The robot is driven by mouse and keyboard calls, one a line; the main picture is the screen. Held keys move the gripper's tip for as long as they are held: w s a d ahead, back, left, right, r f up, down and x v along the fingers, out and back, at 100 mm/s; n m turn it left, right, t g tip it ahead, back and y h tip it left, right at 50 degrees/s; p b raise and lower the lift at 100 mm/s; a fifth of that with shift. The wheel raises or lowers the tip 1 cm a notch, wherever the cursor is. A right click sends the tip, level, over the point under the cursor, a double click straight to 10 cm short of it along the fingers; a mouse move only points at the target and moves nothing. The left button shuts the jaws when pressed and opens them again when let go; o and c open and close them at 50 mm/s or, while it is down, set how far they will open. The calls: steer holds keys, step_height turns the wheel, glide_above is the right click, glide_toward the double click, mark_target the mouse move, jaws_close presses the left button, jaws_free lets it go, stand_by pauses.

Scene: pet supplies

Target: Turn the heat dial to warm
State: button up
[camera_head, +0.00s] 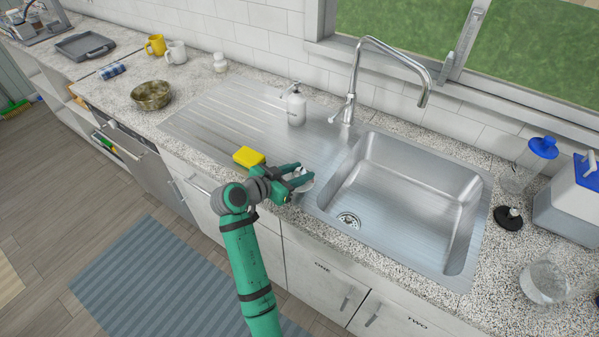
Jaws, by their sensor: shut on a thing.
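My gripper (299,176), at the end of the green arm, is at the front edge of the steel drainboard (228,115), just left of the sink basin. It is shut on a small pale, rounded object (304,185), which the fingers partly cover. I cannot tell whether this object is a heat dial, and no dial markings can be read. No warm setting is legible anywhere in view.
A yellow sponge (248,157) lies just left of my gripper. A soap dispenser (296,106) and tall faucet (351,95) stand behind. A bowl (151,95) is at left. A black round item (508,218) and clear glass container (544,282) are at right.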

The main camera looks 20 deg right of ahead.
steer(key=shift+m+g, duration=0.4)
steer(key=shift+g, duration=0.1)
steer(key=o, duration=1.1)
steer(key=shift+c, duration=0.2)
steer(key=v, duration=1)
steer(key=shift+s+a, duration=0.15)
steer(key=shift+a, duration=0.25)
